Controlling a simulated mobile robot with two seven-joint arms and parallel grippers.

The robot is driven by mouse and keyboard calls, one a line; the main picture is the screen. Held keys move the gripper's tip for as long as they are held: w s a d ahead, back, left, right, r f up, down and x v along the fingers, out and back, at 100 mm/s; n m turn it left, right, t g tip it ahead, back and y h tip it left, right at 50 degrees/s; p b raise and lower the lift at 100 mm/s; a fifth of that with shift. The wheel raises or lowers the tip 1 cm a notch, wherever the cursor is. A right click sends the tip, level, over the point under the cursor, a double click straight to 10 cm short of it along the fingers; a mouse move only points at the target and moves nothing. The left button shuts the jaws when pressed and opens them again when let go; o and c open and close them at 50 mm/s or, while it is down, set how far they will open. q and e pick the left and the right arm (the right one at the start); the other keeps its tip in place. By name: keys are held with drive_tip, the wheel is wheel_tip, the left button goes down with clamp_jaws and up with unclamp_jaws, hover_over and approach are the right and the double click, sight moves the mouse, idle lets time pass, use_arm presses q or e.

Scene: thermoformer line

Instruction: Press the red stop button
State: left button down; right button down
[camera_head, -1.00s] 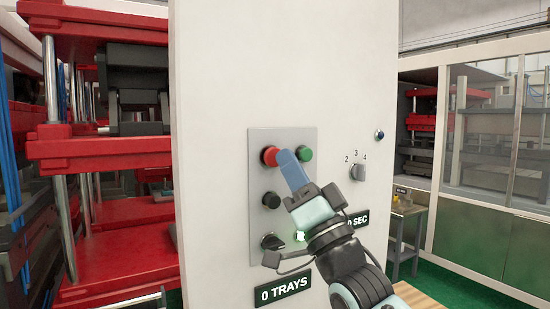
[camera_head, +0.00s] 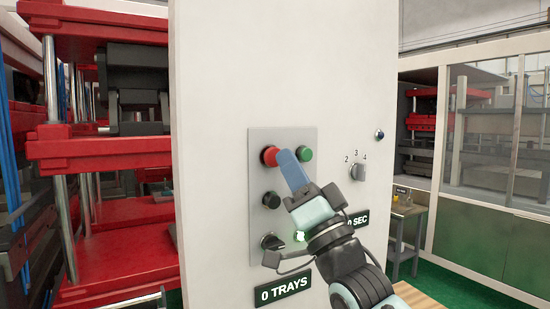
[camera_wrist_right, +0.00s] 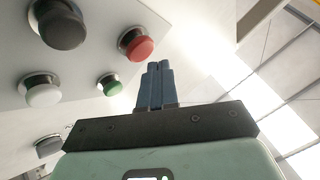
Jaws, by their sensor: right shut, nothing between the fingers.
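The red stop button (camera_head: 269,156) is a round red cap at the upper left of a grey plate (camera_head: 256,222) on a white panel. It also shows in the right wrist view (camera_wrist_right: 135,43), set in a metal collar. My right gripper (camera_head: 284,154) is shut and empty. Its blue fingers overlap the right edge of the red button in the head view. In the right wrist view the fingertips (camera_wrist_right: 158,65) lie just below and right of the button. I cannot tell whether they touch it. My left gripper is not in view.
A green button (camera_head: 305,154) is close to the right of my fingertips. A black button (camera_head: 271,200) and a black knob (camera_head: 270,242) sit lower on the plate. Red press frames (camera_head: 100,148) stand left.

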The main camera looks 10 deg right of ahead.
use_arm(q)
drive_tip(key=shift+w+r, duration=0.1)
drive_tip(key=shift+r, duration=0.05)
use_arm(e)
drive_tip(key=shift+w+a, duration=0.1)
drive_tip(key=shift+w, duration=0.05)
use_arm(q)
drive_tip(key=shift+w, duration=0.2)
use_arm(e)
drive_tip(key=shift+w+a, duration=0.1)
drive_tip(key=shift+w, duration=0.25)
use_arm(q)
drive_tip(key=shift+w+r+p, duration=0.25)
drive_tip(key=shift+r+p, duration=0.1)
use_arm(e)
drive_tip(key=shift+w+a, duration=0.15)
drive_tip(key=shift+w, duration=0.25)
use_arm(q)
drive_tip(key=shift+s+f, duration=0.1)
use_arm(e)
drive_tip(key=shift+s, duration=0.1)
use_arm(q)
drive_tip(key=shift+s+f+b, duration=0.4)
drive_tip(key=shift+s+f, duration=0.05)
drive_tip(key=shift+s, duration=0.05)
use_arm(e)
drive_tip(key=shift+s+d, duration=0.3)
drive_tip(key=shift+s, duration=0.5)
